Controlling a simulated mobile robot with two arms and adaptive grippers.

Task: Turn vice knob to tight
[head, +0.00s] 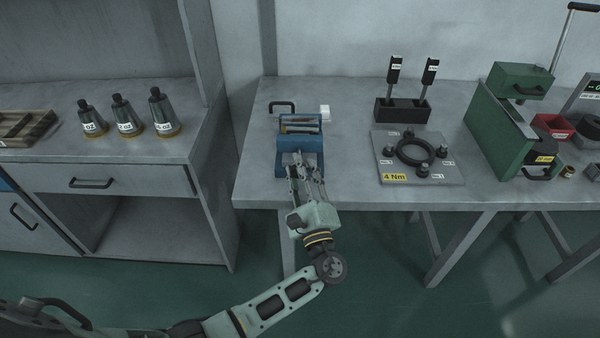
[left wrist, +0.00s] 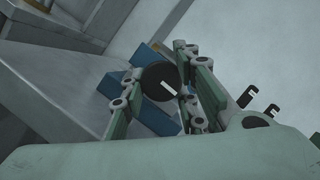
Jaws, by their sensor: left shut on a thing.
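The blue vice (head: 301,130) stands near the left end of the grey table in the head view, and parts of its blue body (left wrist: 150,115) show in the left wrist view. A round black knob (left wrist: 159,80) with a short white mark faces me there. My left gripper (head: 302,160) reaches the vice's front side, and the knob is hidden behind it in the head view. In the left wrist view my left gripper (left wrist: 155,85) has its fingers on both sides of the knob and is shut on it. My right gripper is not in view.
To the right are a plate with a black ring (head: 416,152), a holder with two black-handled tools (head: 402,109) and a green press (head: 500,120). Several weights (head: 123,115) stand on the left cabinet.

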